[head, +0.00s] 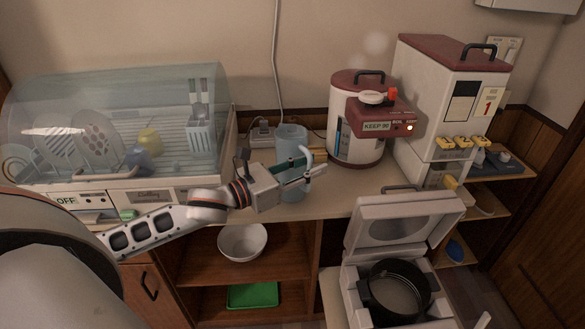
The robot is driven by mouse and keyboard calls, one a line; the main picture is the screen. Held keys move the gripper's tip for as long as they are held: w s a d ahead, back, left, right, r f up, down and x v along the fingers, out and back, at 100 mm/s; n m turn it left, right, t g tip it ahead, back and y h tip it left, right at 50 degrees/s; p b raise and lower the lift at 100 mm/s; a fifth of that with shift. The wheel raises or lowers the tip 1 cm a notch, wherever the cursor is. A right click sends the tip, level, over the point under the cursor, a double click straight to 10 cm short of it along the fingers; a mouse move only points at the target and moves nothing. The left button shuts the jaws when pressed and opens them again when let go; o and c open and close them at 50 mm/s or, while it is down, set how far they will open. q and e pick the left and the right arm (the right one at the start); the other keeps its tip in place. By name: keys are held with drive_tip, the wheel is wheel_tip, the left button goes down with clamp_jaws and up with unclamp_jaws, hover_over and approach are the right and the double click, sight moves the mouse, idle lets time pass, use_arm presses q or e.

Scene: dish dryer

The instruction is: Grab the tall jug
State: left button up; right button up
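The tall jug (291,138) is a translucent blue, upright vessel on the counter, between the dish dryer and the red-lidded water boiler. Its pale handle (308,154) is on its right side. My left gripper (312,173) is in front of the jug at about handle height, pointing right. Its two fingers look apart, with a gap between them, and the tips are near the lower end of the handle. The gripper hides part of the jug's middle. I cannot tell whether it touches the jug. My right gripper is not in view.
The clear-domed dish dryer (150,195) with plates and cups stands left. The boiler (345,148) and a rice dispenser (410,140) stand right. An open rice cooker (360,285) sits lower right. A white bowl (242,243) and green tray (253,296) are on shelves below.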

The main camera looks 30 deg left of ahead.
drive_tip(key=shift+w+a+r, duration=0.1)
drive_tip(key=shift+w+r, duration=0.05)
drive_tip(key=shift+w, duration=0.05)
use_arm(q)
clamp_jaws()
drive_tip(key=shift+w+r, duration=0.1)
drive_tip(key=shift+r, duration=0.05)
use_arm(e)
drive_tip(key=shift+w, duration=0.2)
use_arm(q)
drive_tip(key=shift+r, duration=0.15)
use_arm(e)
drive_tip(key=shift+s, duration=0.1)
